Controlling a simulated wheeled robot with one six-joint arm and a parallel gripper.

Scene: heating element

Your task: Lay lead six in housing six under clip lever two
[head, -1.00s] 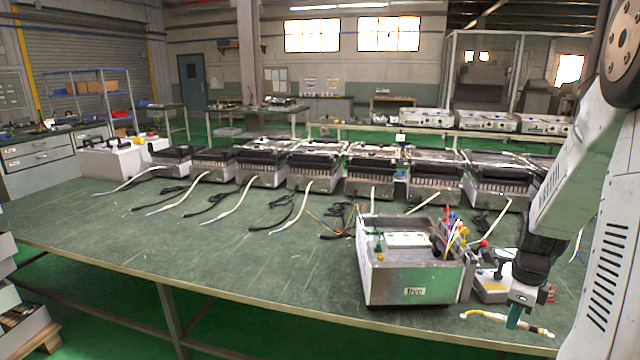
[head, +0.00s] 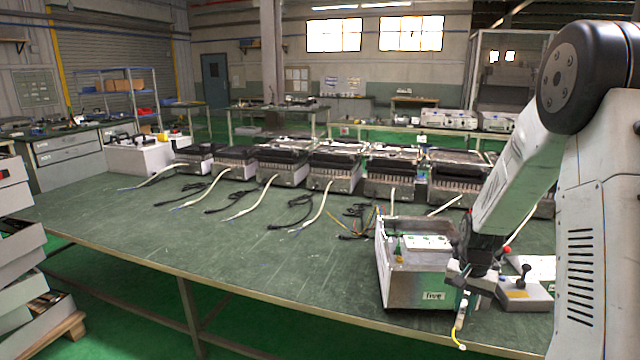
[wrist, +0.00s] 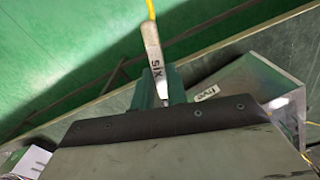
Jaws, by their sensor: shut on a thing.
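A lead with a pale sleeve marked "six" (wrist: 153,58) and a yellow wire shows in the wrist view, held between the green fingertips of my gripper (wrist: 160,86). In the head view my gripper (head: 468,288) is at the front right corner of a metal housing labelled "five" (head: 408,285), and the lead (head: 458,332) hangs below it past the table's front edge. The "five" label also shows in the wrist view (wrist: 207,93). No housing marked six can be read, and I cannot make out clip lever two.
The green table (head: 230,245) has free room at front left. Several dark-topped units (head: 280,166) with pale cables stand along its back. A grey device with a black knob (head: 524,288) sits right of housing five. Stacked trays (head: 25,250) stand at far left.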

